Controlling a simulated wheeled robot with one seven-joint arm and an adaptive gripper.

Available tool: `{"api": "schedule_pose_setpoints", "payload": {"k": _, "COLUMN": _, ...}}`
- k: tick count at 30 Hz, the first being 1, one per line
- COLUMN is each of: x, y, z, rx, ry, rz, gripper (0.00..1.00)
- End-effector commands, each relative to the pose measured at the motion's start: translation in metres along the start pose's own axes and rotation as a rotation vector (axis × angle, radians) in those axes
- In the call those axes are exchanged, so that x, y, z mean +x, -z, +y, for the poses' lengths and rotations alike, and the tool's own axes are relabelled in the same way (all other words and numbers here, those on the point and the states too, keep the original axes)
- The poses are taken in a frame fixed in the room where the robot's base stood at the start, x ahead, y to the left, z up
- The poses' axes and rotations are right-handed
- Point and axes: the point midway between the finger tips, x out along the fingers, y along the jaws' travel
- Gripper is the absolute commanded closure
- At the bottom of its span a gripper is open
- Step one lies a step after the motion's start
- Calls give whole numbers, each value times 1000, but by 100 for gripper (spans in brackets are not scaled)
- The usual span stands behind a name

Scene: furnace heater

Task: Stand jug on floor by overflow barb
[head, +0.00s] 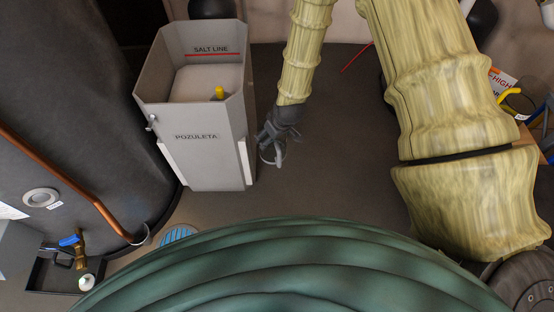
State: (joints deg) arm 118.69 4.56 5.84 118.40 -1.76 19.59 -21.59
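My gripper (273,154) hangs low beside the right side of the grey tank marked POZULETA. A small pale fitting on the tank's left side, probably the overflow barb (152,122), sticks out near the upper left edge. My gripper is on the opposite side of the tank (208,160) from this fitting. I cannot make out a jug for sure.
A large dark cylinder (85,110) with a copper pipe (65,185) stands left of the tank. A brass valve with a blue handle (72,241) and a white-topped item (86,282) are at lower left. Floor (325,150) right of the tank is clear.

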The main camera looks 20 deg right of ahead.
Motion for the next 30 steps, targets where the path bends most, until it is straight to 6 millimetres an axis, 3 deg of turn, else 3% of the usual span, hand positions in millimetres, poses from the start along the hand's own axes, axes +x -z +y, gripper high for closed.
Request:
{"api": "schedule_pose_setpoints", "payload": {"k": 1, "x": 30, "y": -15, "z": -1, "rx": -14, "ry": 9, "rz": -3, "gripper": 53}}
{"api": "schedule_pose_setpoints", "payload": {"k": 6, "x": 92, "y": -47, "z": -3, "rx": -70, "ry": 33, "rz": 3, "gripper": 53}}
{"api": "schedule_pose_setpoints", "payload": {"k": 10, "x": 125, "y": -66, "z": -4, "rx": -101, "ry": 46, "rz": 7, "gripper": 53}}
{"api": "schedule_pose_setpoints", "payload": {"k": 15, "x": 148, "y": -80, "z": -5, "rx": -126, "ry": 56, "rz": 12, "gripper": 53}}
{"api": "schedule_pose_setpoints", "payload": {"k": 20, "x": 158, "y": -75, "z": 3, "rx": -131, "ry": 57, "rz": 17, "gripper": 53}}
{"api": "schedule_pose_setpoints", "payload": {"k": 30, "x": 184, "y": -31, "z": 46, "rx": -130, "ry": 56, "rz": 16, "gripper": 53}}
